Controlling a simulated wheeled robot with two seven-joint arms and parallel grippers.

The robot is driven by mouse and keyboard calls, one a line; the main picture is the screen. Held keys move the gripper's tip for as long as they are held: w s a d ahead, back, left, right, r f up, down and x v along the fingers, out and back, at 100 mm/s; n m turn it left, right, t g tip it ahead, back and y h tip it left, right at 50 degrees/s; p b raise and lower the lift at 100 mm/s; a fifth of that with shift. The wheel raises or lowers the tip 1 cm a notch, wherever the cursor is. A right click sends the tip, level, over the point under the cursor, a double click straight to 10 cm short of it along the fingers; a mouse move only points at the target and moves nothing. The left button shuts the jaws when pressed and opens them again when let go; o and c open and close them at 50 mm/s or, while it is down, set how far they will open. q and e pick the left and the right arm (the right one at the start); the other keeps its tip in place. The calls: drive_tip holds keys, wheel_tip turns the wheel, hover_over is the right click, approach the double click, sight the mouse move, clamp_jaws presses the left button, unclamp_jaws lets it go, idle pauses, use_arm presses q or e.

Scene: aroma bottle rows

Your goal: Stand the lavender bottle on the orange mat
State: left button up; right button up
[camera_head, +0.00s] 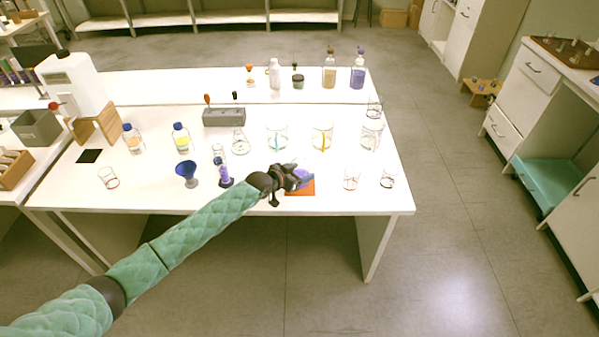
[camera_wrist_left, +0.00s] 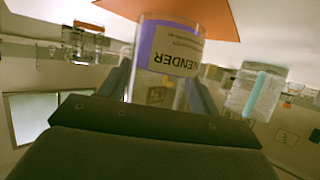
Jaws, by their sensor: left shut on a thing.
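The lavender bottle (camera_wrist_left: 168,48) is clear with a purple band and a pale label that reads upside down in the left wrist view. It stands between the fingers of my left gripper (camera_head: 291,179), which is shut on it. In the head view the purple of the bottle (camera_head: 304,176) shows just past the gripper, over the orange mat (camera_head: 300,191). The mat also shows in the left wrist view (camera_wrist_left: 205,14), right at the bottle's end. I cannot tell whether the bottle touches the mat. My right gripper is not in view.
Left of the gripper stand a purple-blue cylinder (camera_head: 225,177) and a blue goblet (camera_head: 187,173). Small glass beakers (camera_head: 351,180) are to the right. Two beakers with coloured strips (camera_head: 322,136) stand behind. The table's front edge is close to the mat.

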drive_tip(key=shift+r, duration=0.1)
use_arm(q)
drive_tip(key=shift+f, duration=0.1)
drive_tip(key=o, duration=1.2)
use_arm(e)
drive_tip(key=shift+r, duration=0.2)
